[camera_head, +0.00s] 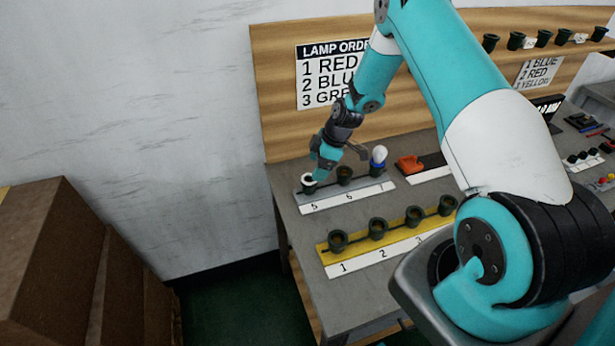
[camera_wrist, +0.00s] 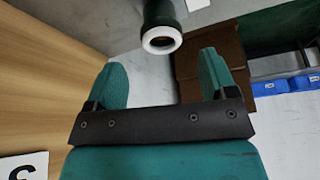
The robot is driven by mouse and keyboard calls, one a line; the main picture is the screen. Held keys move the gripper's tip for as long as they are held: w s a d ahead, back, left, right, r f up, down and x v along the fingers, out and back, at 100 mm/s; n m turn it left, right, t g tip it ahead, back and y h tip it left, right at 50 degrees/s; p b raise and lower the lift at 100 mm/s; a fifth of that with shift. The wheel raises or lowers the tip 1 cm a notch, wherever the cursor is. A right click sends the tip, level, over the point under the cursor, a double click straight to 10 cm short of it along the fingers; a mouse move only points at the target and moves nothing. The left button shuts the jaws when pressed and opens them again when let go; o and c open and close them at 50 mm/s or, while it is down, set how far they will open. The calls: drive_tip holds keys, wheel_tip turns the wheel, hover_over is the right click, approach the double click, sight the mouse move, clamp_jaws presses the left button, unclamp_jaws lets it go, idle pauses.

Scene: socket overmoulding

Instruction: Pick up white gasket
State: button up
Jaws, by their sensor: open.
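The white gasket (camera_head: 308,178) is a pale ring on the rim of the dark green socket at slot 5, on the left end of the grey rack (camera_head: 348,196). In the wrist view the white gasket (camera_wrist: 161,40) rings the end of the dark socket (camera_wrist: 157,13). My gripper (camera_head: 321,170) is close by the slot 5 socket. In the wrist view my gripper (camera_wrist: 164,66) has its two teal fingers spread wide, nothing between them. The gasket appears just beyond the fingertips, roughly centred in the gap. Contact with the gasket is not visible.
Slot 6 holds a dark socket (camera_head: 344,174). Beside it stands a socket with a blue ring and white bulb (camera_head: 379,156). A yellow rack (camera_head: 327,256) with several sockets lies in front. The wooden back panel (camera_head: 280,100) rises behind; a red item (camera_head: 409,164) lies right.

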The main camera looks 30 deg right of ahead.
drive_tip(key=shift+p+x, duration=0.6)
drive_tip(key=shift+x, duration=1.3)
drive_tip(key=c, duration=1)
